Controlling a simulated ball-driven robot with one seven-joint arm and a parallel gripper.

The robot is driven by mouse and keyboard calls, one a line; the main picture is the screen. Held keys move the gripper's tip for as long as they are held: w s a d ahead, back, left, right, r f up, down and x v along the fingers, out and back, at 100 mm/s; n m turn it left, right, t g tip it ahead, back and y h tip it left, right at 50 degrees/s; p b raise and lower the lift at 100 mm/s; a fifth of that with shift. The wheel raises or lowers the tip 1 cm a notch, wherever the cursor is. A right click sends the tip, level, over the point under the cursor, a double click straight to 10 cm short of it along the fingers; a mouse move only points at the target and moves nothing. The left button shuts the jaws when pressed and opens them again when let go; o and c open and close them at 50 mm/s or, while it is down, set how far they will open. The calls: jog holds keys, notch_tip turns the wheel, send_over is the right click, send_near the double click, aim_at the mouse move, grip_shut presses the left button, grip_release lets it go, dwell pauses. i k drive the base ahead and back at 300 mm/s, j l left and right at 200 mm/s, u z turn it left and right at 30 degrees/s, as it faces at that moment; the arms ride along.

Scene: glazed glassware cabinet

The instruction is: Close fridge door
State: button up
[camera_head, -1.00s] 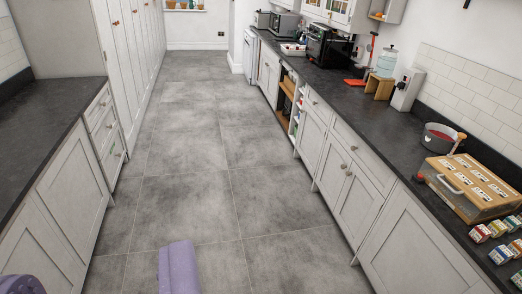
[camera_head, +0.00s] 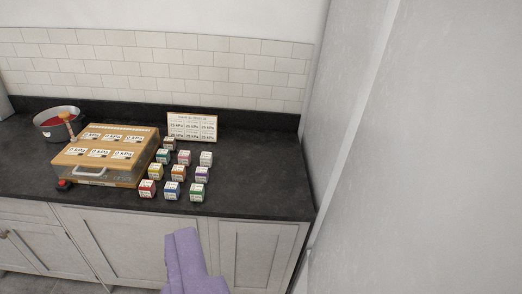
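A tall, plain pale grey surface (camera_head: 425,150) fills the right side of the view, with a vertical edge where it meets the counter end. I cannot tell whether it is the fridge, its door or a wall panel. No handle or open door shows. My purple gripper part (camera_head: 188,262) rises from the bottom edge, in front of the lower cabinets. Its fingertips cannot be made out, and nothing is seen held in it.
The dark counter (camera_head: 265,185) carries a wooden-lidded box (camera_head: 110,145), a pot with red contents (camera_head: 58,124), several small labelled cubes (camera_head: 178,172) and a label card (camera_head: 192,126). White lower cabinets (camera_head: 110,235) stand below. Little floor shows at lower left.

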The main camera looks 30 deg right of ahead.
aim_at(426, 197)
jog(key=i+j+z, duration=0.1)
jog(key=j+z, duration=0.2)
jog(key=z, duration=0.15)
jog(key=j+z, duration=0.3)
jog(key=z, duration=0.15)
jog(key=j+z, duration=0.85)
jog(key=l, duration=0.1)
